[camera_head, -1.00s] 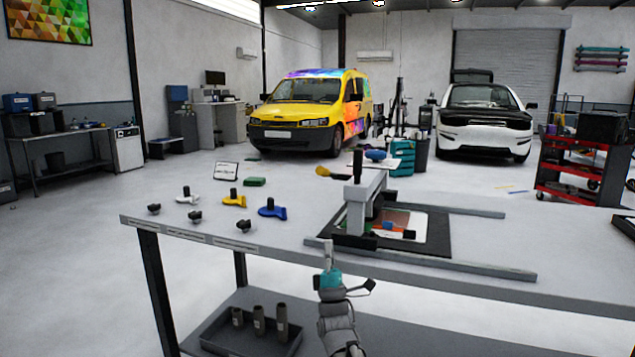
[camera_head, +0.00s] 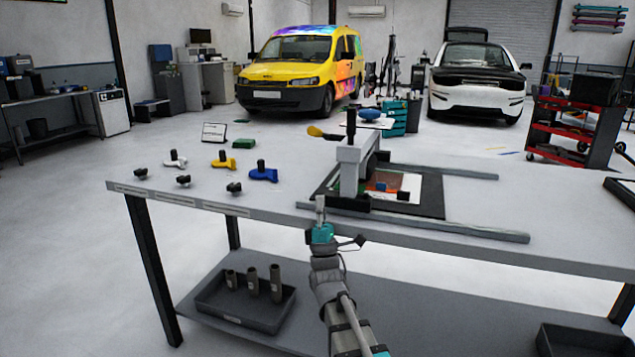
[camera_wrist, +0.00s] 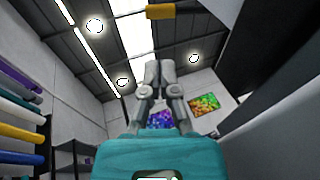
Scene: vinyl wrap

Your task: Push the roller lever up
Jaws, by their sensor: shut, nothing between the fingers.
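A grey roller press (camera_head: 352,170) stands on the table. A lever with a yellow end (camera_head: 315,131) and a dark shaft sticks out to its left, near the top. A black upright handle (camera_head: 351,124) stands on top of the press. Which of these is the roller lever I cannot tell for sure. My gripper (camera_head: 320,201) is at the table's front edge, pointing up, in front of the press and apart from it in the picture. In the wrist view its fingers (camera_wrist: 159,68) are together and empty. A yellow block (camera_wrist: 160,12) shows above the fingertips there.
Two grey rails (camera_head: 450,229) run right from the press. Clamps, including a blue one (camera_head: 263,174), a yellow one and a white one, and small black knobs lie on the left of the table. A tray (camera_head: 243,308) with several cylinders sits on the lower shelf.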

